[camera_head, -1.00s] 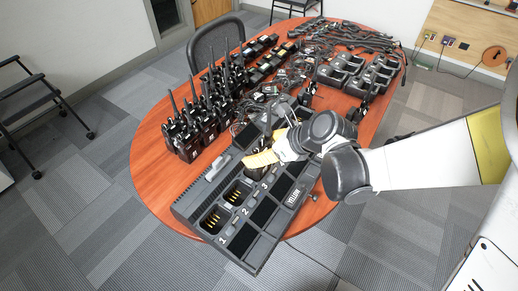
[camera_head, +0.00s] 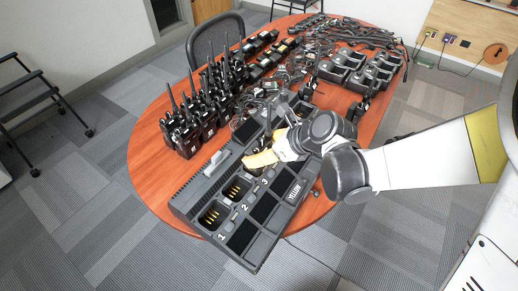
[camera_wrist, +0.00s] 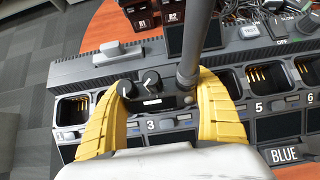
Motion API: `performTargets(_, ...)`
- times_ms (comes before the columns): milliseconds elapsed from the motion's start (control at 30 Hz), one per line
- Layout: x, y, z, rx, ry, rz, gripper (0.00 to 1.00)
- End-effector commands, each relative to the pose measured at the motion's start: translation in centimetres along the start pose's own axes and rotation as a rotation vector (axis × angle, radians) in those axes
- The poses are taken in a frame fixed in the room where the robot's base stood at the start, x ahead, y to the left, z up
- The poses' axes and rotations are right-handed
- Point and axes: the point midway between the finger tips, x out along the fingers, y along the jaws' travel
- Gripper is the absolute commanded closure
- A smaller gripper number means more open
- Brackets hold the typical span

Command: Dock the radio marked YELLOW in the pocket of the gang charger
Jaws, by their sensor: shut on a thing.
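My gripper (camera_head: 260,159) has yellow fingers and is shut on a black radio. In the wrist view the radio's top (camera_wrist: 152,101) shows two knobs and a thick antenna (camera_wrist: 195,45) between the fingers. No colour mark on it is readable. It is upright over the gang charger (camera_head: 190,193) at the pocket by number 3. How deep it sits is hidden by my fingers. The charger carries a YELLOW label (camera_head: 294,192) in the head view and a BLUE label (camera_wrist: 285,155) in the wrist view. Pockets 1 (camera_head: 210,217) and 2 (camera_head: 236,189) are empty.
Several black radios (camera_head: 200,120) with antennas stand at the left of the oval table (camera_head: 148,150). Cables (camera_head: 290,75) and single chargers (camera_head: 375,75) fill the far side. A chair (camera_head: 220,40) is behind the table. Bare tabletop lies left of the charger.

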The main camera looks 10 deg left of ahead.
Motion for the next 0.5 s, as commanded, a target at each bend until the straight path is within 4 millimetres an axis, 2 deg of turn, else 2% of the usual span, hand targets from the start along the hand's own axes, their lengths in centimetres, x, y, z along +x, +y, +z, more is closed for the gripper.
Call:
performTargets(33,0.03,-0.01,-0.01,0.0,-0.001,0.0,0.22)
performTargets(100,0.0,0.0,0.02,0.0,-0.001,0.0,0.02)
performTargets(500,-0.6,-0.03,-0.01,0.001,0.0,-0.001,0.02)
